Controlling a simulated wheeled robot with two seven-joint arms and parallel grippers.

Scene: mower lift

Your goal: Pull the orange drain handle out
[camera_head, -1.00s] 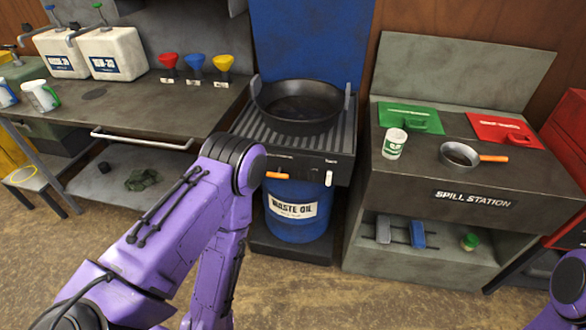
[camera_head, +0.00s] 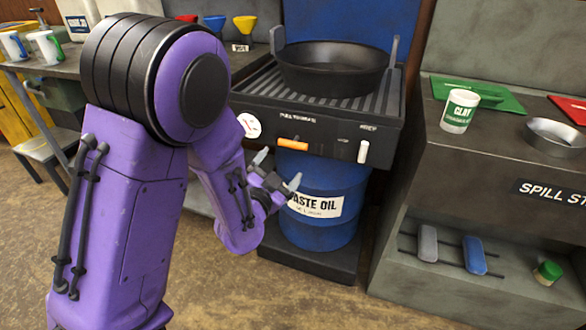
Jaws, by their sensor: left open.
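The orange drain handle (camera_head: 293,145) sticks out from the front of the dark drain stand (camera_head: 325,142), under a printed label. My left gripper (camera_head: 277,168) is open and empty. In the picture its fingers are just below and left of the handle, in front of the blue waste oil drum (camera_head: 330,182), and they appear apart from the handle. A white handle (camera_head: 363,151) hangs on the same front panel, to the right. My right gripper is out of view.
A black drain pan (camera_head: 332,72) sits on the ribbed top of the stand. The spill station (camera_head: 500,235) stands to the right, with a white clay cup (camera_head: 459,111) on it. My left arm covers much of the left bench. The floor in front of the drum is clear.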

